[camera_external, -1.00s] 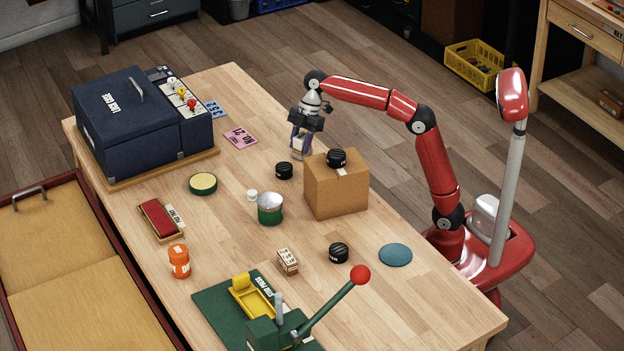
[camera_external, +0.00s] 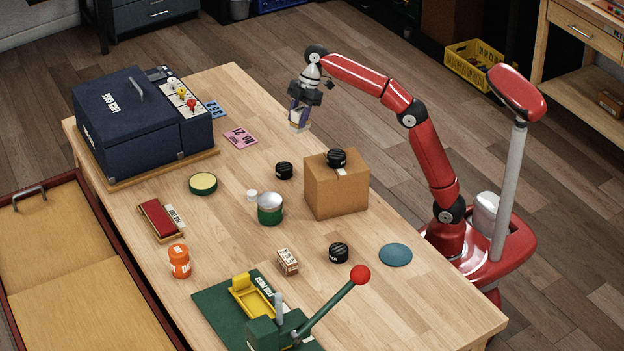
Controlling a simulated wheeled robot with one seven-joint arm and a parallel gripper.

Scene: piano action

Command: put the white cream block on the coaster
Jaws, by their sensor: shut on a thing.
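My gripper (camera_external: 299,117) is shut on a small pale block, which looks like the white cream block (camera_external: 298,127). It hangs in the air above the far right edge of the table. Only the lower part of the block shows below the fingers. The coaster, a flat round blue disc (camera_external: 395,254), lies bare on the table's near right side, in front of my base and well away from my gripper.
A cardboard box (camera_external: 336,190) with a black-lidded jar (camera_external: 336,157) on top stands between my gripper and the coaster. Another black jar (camera_external: 339,252) sits left of the coaster. A green press (camera_external: 265,325) with a red-knobbed lever (camera_external: 360,275) stands in front.

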